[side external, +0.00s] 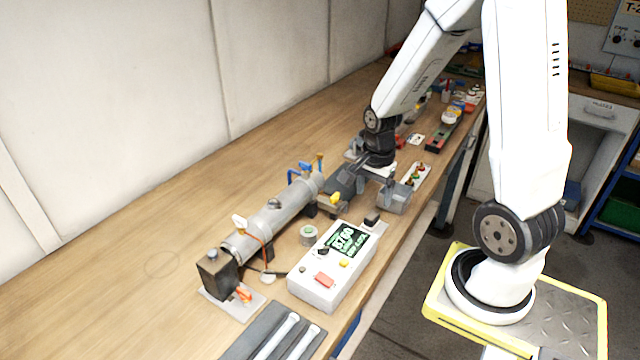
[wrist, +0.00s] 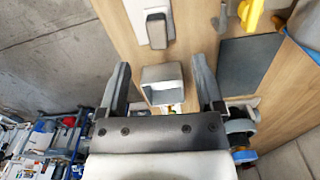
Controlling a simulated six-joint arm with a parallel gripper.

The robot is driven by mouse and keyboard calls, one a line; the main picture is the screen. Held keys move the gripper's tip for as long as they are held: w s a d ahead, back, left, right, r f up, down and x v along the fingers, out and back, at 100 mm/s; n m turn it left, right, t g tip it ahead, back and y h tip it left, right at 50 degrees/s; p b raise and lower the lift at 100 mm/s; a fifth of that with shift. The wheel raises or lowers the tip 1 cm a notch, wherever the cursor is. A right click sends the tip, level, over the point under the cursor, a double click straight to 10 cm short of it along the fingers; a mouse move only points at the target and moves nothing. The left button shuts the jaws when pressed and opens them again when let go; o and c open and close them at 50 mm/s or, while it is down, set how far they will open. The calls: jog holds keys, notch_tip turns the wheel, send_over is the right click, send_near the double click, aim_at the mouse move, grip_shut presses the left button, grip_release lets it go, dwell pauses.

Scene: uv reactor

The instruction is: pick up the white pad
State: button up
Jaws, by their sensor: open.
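My gripper (side external: 381,172) is low over the bench, close to a small grey box (side external: 394,199). In the wrist view my gripper (wrist: 163,77) is open, with one finger on each side of the grey box (wrist: 162,86), whose top face looks pale. I see nothing held between the fingers. I cannot clearly pick out a white pad; it may be at this box or partly hidden by it. A small white plate with a dark block (wrist: 156,27) on it lies beyond the fingertips.
A white control box (side external: 318,290) with a green display stands in front. A metal cylinder (side external: 275,217) with valves lies left of it. A tray with white tubes (side external: 250,335) is at the bench's front. Bare wood (side external: 150,225) lies to the left.

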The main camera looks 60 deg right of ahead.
aim_at(372, 214)
jog(key=shift+f, duration=0.95)
jog(key=shift+f, duration=0.1)
jog(key=shift+s+f, duration=0.15)
jog(key=shift+f, duration=2.35)
grip_shut()
jog(key=shift+r, duration=0.1)
jog(key=shift+r, duration=4.9)
